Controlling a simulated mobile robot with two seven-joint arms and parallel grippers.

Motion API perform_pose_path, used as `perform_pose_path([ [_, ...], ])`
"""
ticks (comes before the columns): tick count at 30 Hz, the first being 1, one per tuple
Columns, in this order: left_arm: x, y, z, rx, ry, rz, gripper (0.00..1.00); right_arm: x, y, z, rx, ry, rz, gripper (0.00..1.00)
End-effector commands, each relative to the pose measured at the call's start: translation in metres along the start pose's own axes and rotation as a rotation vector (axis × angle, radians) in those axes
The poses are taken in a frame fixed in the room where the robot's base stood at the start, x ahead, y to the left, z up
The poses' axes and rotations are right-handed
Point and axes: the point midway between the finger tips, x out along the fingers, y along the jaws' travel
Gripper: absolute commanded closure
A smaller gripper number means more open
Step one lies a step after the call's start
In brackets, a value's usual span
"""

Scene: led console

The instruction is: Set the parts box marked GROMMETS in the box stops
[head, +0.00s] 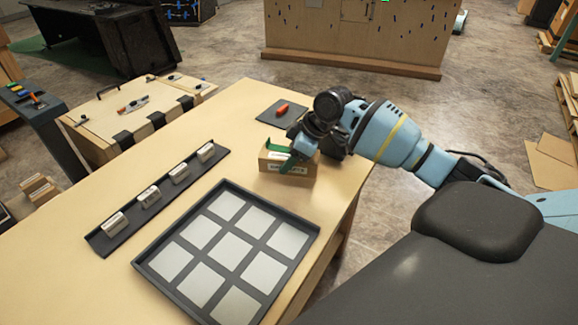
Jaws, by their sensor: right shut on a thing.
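A small tan cardboard parts box (305,167) is near the right edge of the wooden table in the head view. Its front label is partly covered by a gripper finger, so I cannot read the whole word. I cannot make out the box stops for certain. My left gripper is not in view.
A dark tray (180,297) with pale square pads lies at the table's front. The tabletop (240,160) left of the box is clear.

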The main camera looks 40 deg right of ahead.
Motion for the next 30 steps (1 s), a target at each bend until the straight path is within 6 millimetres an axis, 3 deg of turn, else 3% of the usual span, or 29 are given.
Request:
perform_pose_path([
  [7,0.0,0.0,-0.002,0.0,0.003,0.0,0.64,0.028,0.001,0.015,0.002,-0.001,-0.001,0.72],
  [20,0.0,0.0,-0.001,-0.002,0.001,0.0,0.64,0.034,0.001,0.018,-0.001,0.001,0.0,0.72],
  [21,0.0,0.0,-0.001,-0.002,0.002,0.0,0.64,0.034,0.001,0.018,-0.001,0.0,0.0,0.42],
  [25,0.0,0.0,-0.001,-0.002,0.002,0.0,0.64,0.034,0.001,0.018,-0.001,0.0,0.0,0.25],
  [30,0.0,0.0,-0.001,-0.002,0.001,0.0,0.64,0.034,0.001,0.018,-0.001,0.0,0.0,0.24],
])
